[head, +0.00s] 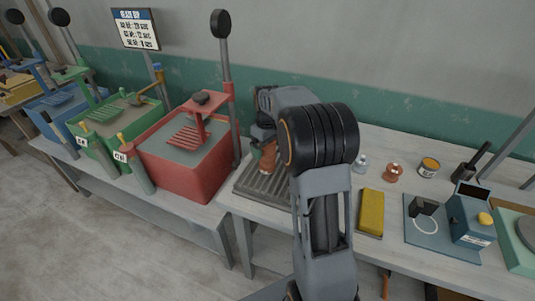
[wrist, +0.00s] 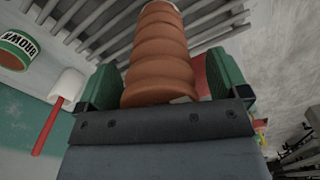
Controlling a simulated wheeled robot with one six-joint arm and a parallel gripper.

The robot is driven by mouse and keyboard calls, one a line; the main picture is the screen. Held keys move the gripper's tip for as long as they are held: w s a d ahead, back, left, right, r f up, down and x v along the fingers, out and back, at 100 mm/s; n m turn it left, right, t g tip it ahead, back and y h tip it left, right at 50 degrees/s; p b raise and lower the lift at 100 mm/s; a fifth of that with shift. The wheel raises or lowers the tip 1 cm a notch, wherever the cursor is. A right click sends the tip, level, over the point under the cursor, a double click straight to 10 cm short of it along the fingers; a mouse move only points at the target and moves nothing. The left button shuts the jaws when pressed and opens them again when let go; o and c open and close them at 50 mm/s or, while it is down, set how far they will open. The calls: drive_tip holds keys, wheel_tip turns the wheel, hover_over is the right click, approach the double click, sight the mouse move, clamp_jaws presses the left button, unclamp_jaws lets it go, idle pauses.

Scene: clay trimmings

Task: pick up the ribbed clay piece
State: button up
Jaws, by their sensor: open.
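The ribbed clay piece (wrist: 160,50) is a reddish-brown stack of rounded rings. In the wrist view it stands between the two green finger pads of my gripper (wrist: 165,80). The jaws are open around it. A narrow gap shows at the right pad; the left pad looks very close, and I cannot tell whether it touches. In the head view the clay piece (head: 268,159) is on the grey slatted rack (head: 262,193), under my gripper (head: 265,137). My arm hides part of the rack and the piece there.
A red press box (head: 185,165) stands just left of the rack. Right of my arm are a yellow block (head: 371,211), a small copper-coloured piece (head: 393,172), a can (head: 428,167) and a blue box (head: 470,215). The green-banded wall (head: 400,108) is close behind.

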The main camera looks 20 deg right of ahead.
drive_tip(key=shift+f, duration=0.25)
drive_tip(key=shift+c, duration=0.2)
drive_tip(key=shift+r, duration=0.1)
drive_tip(key=c, duration=1.3)
